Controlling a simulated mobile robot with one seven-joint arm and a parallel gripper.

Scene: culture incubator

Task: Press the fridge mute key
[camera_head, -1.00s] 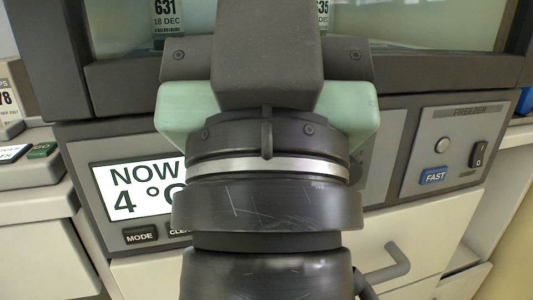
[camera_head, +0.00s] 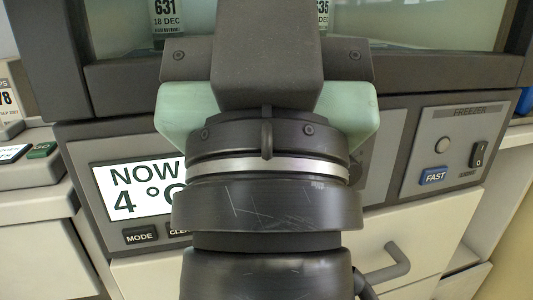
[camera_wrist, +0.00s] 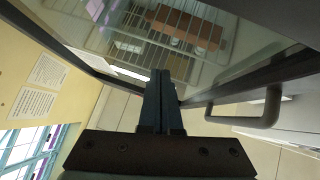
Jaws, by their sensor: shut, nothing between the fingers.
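The fridge control panel (camera_head: 390,150) runs below the glass door in the head view. Its display (camera_head: 133,190) reads "NOW 4 °C". Below it are a MODE key (camera_head: 140,236) and a key starting "CLE" (camera_head: 180,229), partly hidden by my arm. No key marked mute shows; my arm hides the middle of the panel. My gripper (camera_wrist: 163,75) shows in the wrist view with its fingers together and empty, in front of the glass. Its fingertips are hidden in the head view behind my wrist. I cannot tell whether they touch anything.
A drawer handle (camera_head: 384,264) sticks out below. A door handle (camera_wrist: 258,108) is right of my fingers in the wrist view.

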